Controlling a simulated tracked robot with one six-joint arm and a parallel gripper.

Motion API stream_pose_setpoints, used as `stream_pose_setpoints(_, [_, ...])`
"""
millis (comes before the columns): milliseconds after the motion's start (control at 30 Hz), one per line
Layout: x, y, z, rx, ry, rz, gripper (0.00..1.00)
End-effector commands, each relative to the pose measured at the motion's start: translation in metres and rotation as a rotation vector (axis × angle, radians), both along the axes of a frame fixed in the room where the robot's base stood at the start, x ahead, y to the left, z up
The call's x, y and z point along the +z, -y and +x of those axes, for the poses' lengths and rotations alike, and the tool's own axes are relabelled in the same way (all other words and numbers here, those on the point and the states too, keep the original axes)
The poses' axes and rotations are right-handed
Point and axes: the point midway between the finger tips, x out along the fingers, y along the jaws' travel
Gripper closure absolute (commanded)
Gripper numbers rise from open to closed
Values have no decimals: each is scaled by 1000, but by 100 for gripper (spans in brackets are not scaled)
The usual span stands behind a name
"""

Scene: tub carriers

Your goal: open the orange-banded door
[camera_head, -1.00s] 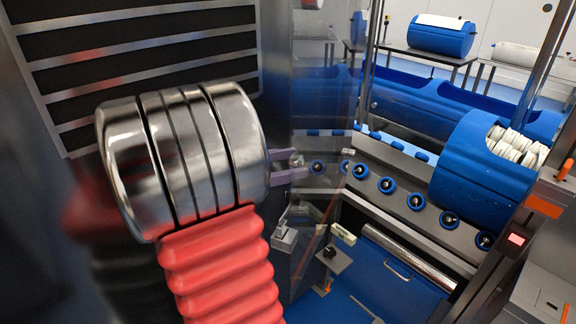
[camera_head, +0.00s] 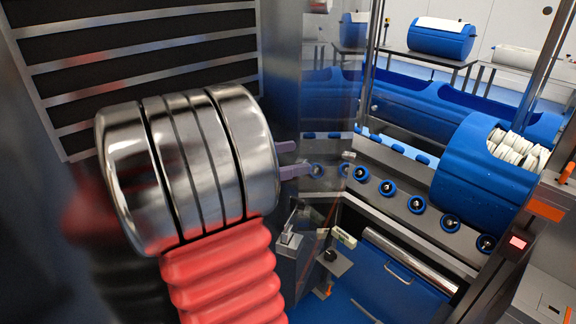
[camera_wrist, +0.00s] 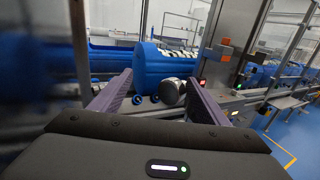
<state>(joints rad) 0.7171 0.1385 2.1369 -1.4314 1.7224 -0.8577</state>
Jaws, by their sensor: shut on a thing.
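The door, a see-through panel (camera_head: 326,110), stands at a steep angle in the middle of the head view, with the conveyor showing through it. An orange band on it is too faint to make out. My gripper (camera_head: 304,158) reaches right to this panel, its purple fingers at the panel's near side. In the wrist view, the two fingers of my gripper (camera_wrist: 158,80) stand apart, with a dark, shiny round knob (camera_wrist: 172,92) between them, nearer the right finger. My gripper is shut on what looks like the door's handle; the contact is not clear.
A blue tub (camera_head: 480,165) with white pieces rests on the roller conveyor (camera_head: 405,195). A post with an orange label (camera_head: 545,208) and a red-lit box (camera_head: 517,242) stands at the right. A dark slatted panel (camera_head: 140,60) is behind my arm at left.

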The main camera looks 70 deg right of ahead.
Motion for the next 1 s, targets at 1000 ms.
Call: stream_pose_setpoints(1000, [80, -1, 1, -1, -4, -7, 47])
